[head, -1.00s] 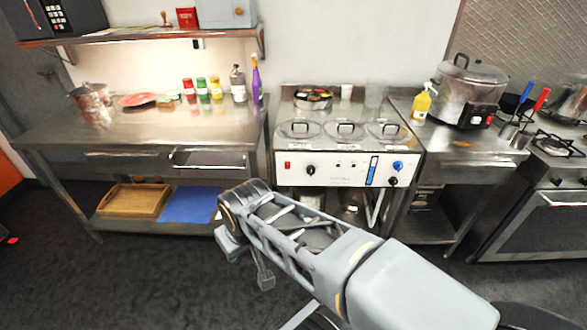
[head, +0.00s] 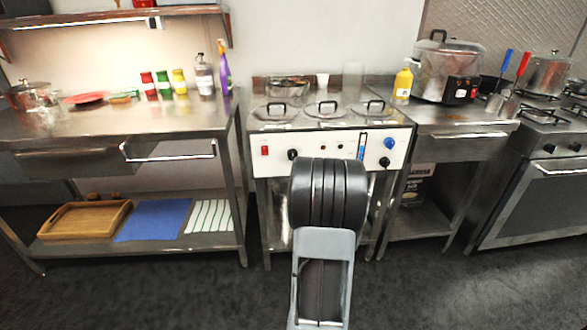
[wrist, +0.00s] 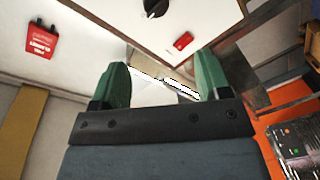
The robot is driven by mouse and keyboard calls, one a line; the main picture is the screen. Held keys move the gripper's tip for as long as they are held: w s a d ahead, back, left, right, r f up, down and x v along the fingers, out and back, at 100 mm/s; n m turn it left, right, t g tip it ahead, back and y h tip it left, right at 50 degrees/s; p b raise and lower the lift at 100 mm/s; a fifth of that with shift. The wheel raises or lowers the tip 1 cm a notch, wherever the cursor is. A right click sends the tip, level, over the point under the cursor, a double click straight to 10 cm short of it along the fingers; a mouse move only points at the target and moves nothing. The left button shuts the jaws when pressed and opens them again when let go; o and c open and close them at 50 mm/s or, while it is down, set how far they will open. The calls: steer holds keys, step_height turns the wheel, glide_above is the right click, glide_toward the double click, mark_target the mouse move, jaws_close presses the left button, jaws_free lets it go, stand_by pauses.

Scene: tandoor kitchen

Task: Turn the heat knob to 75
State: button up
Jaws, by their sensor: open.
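The white control panel (head: 337,147) is on the front of the steel cooker in the head view. It has a red switch (head: 264,150) and a black knob (head: 292,154) at left, and a blue knob (head: 390,143) above another black knob (head: 384,161) at right. I cannot tell which knob is for heat. My gripper (wrist: 160,82) is open and empty, its green fingers apart. In the wrist view one black knob (wrist: 155,8) is beyond the fingers, at the top edge, with a red switch (wrist: 183,41) nearby. My arm hides the gripper and the panel's lower middle in the head view.
Lidded wells (head: 323,110) top the cooker. A steel table (head: 110,127) with a protruding drawer handle (head: 170,157) stands at left. A side table (head: 452,128) with a yellow bottle (head: 403,85) and large pot (head: 447,68) stands at right. Dark floor is clear in front.

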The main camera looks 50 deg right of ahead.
steer(key=x, duration=1.3)
steer(key=shift+d+b, duration=0.35)
steer(key=shift+d, duration=0.2)
steer(key=shift+f, duration=0.1)
steer(key=shift+c, duration=0.4)
steer(key=c, duration=0.8)
steer(key=shift+c, duration=0.2)
